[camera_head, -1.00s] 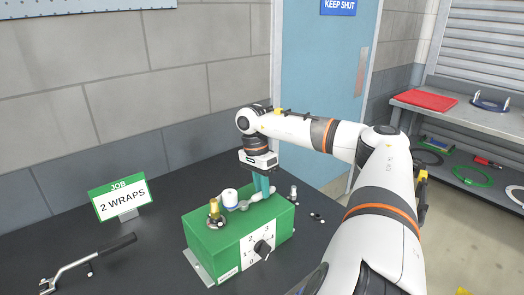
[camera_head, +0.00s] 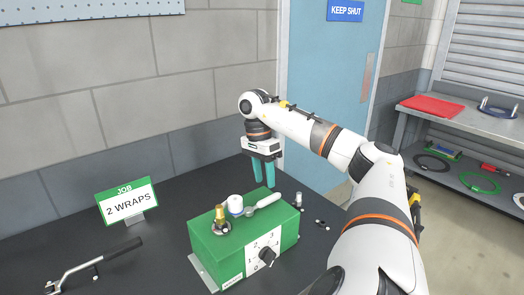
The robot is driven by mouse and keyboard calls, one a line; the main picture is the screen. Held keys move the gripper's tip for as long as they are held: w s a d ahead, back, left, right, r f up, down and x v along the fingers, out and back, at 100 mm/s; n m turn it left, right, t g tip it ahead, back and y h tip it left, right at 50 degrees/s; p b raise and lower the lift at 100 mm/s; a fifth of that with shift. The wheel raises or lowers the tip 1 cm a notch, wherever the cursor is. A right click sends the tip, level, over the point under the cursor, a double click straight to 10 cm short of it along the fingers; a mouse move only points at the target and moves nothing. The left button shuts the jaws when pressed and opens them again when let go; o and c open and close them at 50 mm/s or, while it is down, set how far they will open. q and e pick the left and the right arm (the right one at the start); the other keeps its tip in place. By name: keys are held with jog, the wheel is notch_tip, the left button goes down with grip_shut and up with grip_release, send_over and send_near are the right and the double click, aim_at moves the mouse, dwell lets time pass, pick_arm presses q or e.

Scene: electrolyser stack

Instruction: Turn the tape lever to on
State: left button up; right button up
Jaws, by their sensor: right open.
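A green box (camera_head: 222,251) stands on the black bench. On its top are a brass fitting (camera_head: 220,213), a white roll that looks like tape (camera_head: 236,205) and a pale lever (camera_head: 267,201). The lever lies nearly flat, with its free end toward the right edge of the box. I cannot read any on or off mark beside it. My right gripper (camera_head: 264,187) points down just above and behind the lever. Its teal fingers are apart, with nothing between them. My left gripper is out of view.
A "2 WRAPS" job sign (camera_head: 128,205) and a crank-like tool (camera_head: 95,267) are to the left. Small dark parts (camera_head: 320,222) lie to the right. A wall and blue door (camera_head: 325,100) are behind.

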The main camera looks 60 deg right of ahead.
notch_tip(320, 180, up, 6)
jog(key=w+p, duration=0.1)
jog(key=p, duration=0.3)
jog(key=shift+d+r+p, duration=0.25)
jog(key=shift+p, duration=0.15)
